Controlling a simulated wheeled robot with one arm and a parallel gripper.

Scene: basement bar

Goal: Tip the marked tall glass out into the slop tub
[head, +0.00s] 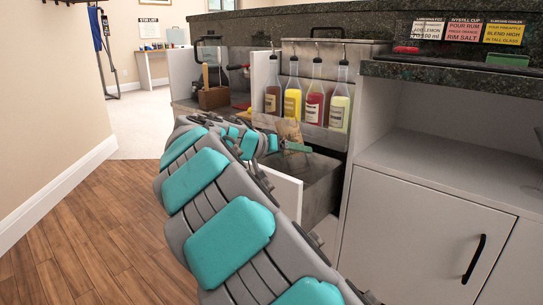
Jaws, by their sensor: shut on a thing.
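My gripper (272,143) is at the far end of my grey and teal arm, in front of the bottle rack, and is mostly hidden by the arm's last links. It is shut on a partly hidden brownish thing (289,130), which appears to be the tall glass. Its mark and contents cannot be made out. A green strip (297,147) shows just below it. Below the gripper is an open grey metal bay (322,188). I cannot tell whether the slop tub is in it; no tub is clearly visible.
Several pour-spout bottles (315,97) stand in a metal rack just behind the gripper. A wooden block (212,97) is on the shelf at left. A dark stone counter (450,72) and white cabinet (420,230) are at right. Wood floor (90,240) is clear at left.

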